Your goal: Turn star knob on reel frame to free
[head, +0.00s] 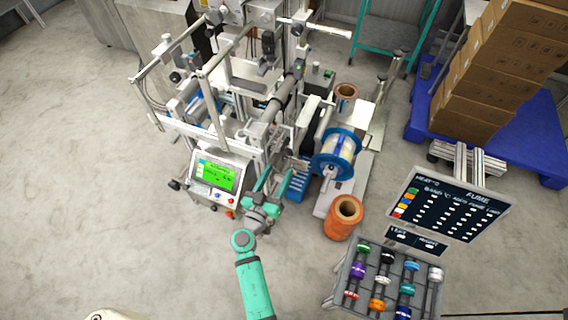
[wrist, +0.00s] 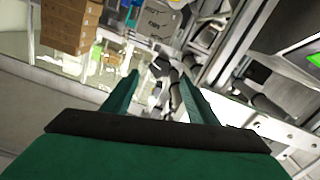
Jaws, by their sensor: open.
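The machine with the reel frame (head: 290,120) fills the middle of the head view. A blue-rimmed reel (head: 352,139) with pale film sits on its right side, with a grey shaft end in front. I cannot clearly make out the star knob; small dark and grey parts (wrist: 162,68) beyond my fingers in the wrist view are too blurred to name. My green gripper (head: 272,178) is open and empty, left of the reel and just right of the control screen (head: 217,176). Its two fingers (wrist: 157,90) stand apart in the wrist view.
A rack of coloured spools (head: 345,272) and a dark board (head: 450,202) are at lower right. Boxes (head: 500,60) stand on a blue pallet (head: 530,140). The floor at left is clear.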

